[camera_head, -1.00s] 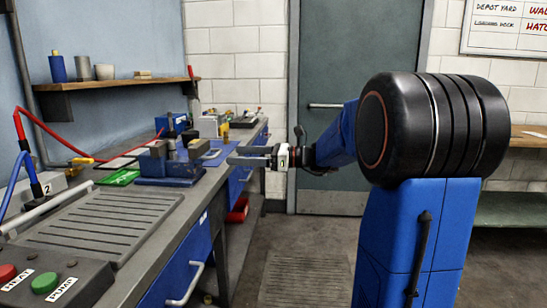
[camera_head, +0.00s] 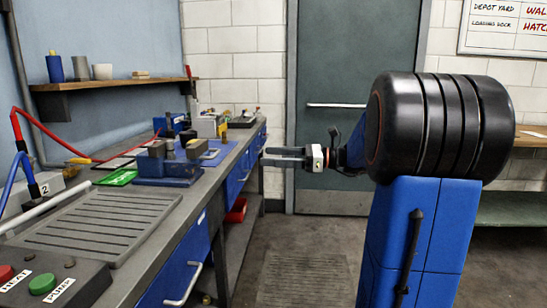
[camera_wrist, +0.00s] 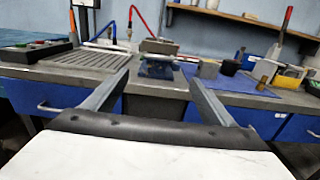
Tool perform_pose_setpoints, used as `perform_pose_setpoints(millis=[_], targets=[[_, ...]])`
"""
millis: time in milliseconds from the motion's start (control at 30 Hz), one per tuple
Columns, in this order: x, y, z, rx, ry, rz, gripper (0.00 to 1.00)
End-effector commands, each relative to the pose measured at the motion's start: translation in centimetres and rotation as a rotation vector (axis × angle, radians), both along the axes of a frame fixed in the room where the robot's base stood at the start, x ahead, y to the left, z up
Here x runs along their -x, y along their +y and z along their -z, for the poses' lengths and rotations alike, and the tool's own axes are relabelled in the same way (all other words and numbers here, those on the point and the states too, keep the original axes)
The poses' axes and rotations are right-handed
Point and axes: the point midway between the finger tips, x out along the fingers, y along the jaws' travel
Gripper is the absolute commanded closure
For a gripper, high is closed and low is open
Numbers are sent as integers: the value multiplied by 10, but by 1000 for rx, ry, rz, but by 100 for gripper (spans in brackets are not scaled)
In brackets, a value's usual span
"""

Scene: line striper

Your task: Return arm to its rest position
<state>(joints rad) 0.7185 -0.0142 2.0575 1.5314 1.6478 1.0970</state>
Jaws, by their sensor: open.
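My gripper (camera_head: 268,157) is out in the air in front of the workbench's front edge, to the right of the bench in the head view. Its two long grey fingers point left toward the bench. In the wrist view my gripper (camera_wrist: 155,85) shows its fingers spread wide apart with nothing between them. My arm is blue and black; its large black joint hides part of the wrist link in the head view.
The workbench (camera_head: 150,232) carries a blue vise (camera_head: 170,168), a green tray (camera_head: 115,178), a ribbed drain plate and a HEAT/PUMP button box (camera_head: 50,285). Blue drawers (camera_head: 180,262) with handles face the aisle. A grey door (camera_head: 355,70) stands behind. The floor beside the bench is clear.

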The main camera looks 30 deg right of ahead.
Motion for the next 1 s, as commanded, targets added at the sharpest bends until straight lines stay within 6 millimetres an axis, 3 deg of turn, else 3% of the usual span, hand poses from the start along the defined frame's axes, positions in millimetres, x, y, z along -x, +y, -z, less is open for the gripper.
perform_pose_setpoints(millis=[367,467,567,667,800,1000], targets=[[0,1,0,1,1,0,22],[3,9,3,26,-1,-11,22],[13,34,13,109,-5,-46,22],[34,73,32,254,-20,-111,22],[75,123,68,502,-69,-230,22],[139,165,118,854,-189,-425,22]])
